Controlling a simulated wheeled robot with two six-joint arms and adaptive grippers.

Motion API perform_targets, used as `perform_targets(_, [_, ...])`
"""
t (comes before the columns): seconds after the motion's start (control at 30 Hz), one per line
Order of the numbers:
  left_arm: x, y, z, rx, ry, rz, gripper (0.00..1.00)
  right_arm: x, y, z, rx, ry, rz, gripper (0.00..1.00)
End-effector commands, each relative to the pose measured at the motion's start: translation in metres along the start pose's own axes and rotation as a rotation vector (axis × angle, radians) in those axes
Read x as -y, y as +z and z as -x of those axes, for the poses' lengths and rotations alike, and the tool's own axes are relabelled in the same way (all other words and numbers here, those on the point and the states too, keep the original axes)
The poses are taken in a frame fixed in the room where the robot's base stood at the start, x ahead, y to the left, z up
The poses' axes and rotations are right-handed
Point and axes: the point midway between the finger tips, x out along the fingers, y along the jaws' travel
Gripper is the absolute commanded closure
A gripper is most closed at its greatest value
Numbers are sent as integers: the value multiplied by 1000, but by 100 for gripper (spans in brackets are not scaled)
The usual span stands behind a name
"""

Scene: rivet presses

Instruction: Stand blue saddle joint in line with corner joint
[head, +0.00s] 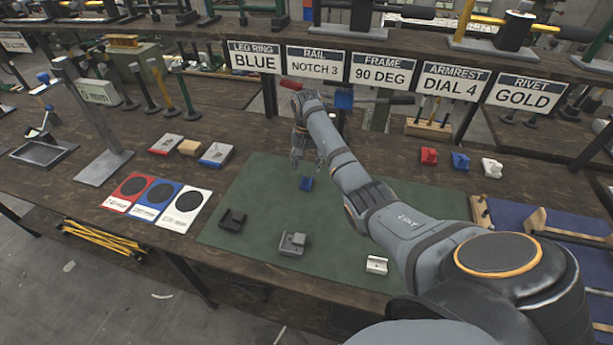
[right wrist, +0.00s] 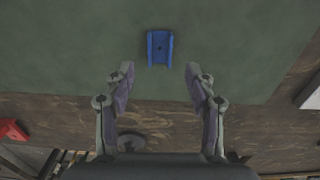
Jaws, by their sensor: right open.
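A small blue saddle joint (head: 306,184) sits on the green mat, near its back edge. In the right wrist view the blue saddle joint (right wrist: 160,48) shows a channel between two raised sides, just beyond the fingertips. My right gripper (head: 305,163) is open and empty above and behind it; its spread fingers also show in the right wrist view (right wrist: 159,82). A grey stepped block (head: 292,244), which may be the corner joint, stands on the mat's front part. A dark block (head: 232,219) lies to its left and a pale notched block (head: 377,264) to its right. My left gripper is not visible.
Red (head: 429,156), blue (head: 460,161) and white (head: 492,168) blocks stand on the table right of my arm. Red, blue and white cards (head: 152,199) lie left of the green mat (head: 255,185). Signs hang along the shelf behind. The mat between the blocks is clear.

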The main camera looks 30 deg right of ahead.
Motion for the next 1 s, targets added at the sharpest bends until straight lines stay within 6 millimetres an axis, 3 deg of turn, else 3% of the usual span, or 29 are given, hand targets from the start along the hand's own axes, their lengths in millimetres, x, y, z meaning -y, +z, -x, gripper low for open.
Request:
perform_targets(0.1, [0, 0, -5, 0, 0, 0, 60, 1, -1, 26, -3, -2, 0, 44])
perform_targets(0.3, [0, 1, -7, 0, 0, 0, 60, 0, 0, 52, 0, 0, -1, 44])
perform_targets(0.87, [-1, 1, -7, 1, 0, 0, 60, 0, 0, 56, 1, 1, -1, 44])
perform_targets(1.0, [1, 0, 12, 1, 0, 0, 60, 0, 0, 75, 0, 0, -1, 44])
